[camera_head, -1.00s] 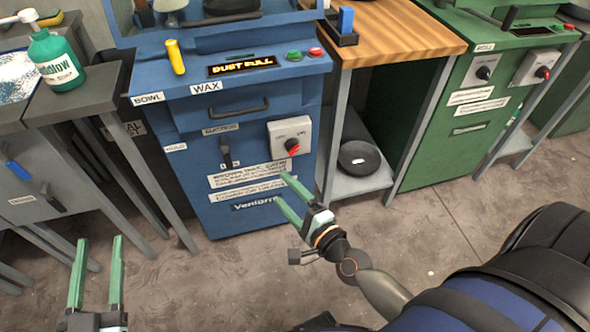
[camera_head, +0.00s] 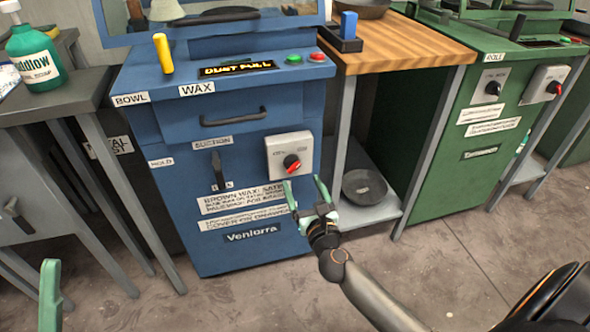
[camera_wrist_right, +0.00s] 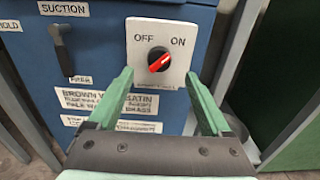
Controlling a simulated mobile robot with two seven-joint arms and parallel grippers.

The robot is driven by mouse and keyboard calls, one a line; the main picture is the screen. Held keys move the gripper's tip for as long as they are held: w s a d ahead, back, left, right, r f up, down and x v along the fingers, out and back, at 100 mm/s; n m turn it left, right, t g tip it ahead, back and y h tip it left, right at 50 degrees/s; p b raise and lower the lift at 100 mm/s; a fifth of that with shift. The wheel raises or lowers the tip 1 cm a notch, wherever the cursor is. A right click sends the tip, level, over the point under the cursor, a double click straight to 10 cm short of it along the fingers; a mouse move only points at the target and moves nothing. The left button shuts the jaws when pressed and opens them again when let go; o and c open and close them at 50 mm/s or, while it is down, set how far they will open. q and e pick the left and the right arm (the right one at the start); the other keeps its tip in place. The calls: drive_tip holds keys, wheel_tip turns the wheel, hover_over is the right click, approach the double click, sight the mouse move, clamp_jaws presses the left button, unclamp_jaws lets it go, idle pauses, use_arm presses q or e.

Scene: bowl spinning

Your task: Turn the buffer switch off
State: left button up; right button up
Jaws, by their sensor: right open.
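The buffer switch is a red and black rotary knob (camera_head: 292,164) on a pale box (camera_head: 280,150) on the front of the blue cabinet (camera_head: 215,160). In the right wrist view the knob (camera_wrist_right: 159,60) sits between the labels OFF and ON, its red pointer slanting up toward ON. My right gripper (camera_head: 304,186) is open and empty, just below and in front of the box. In the right wrist view its green fingers (camera_wrist_right: 157,82) flank the knob from below, apart from it. My left gripper (camera_head: 50,295) shows only one green finger at the lower left edge.
A drawer handle (camera_head: 233,117) and a black suction lever (camera_head: 218,170) are left of the switch. A dark bowl (camera_head: 364,187) lies on a low shelf to the right. A green cabinet (camera_head: 480,130) with similar switches stands further right.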

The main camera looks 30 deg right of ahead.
sight(295, 168)
drive_tip(key=b+x, duration=0.1)
drive_tip(key=x, duration=0.6)
drive_tip(key=shift+w, duration=0.1)
clamp_jaws()
idle(0.6)
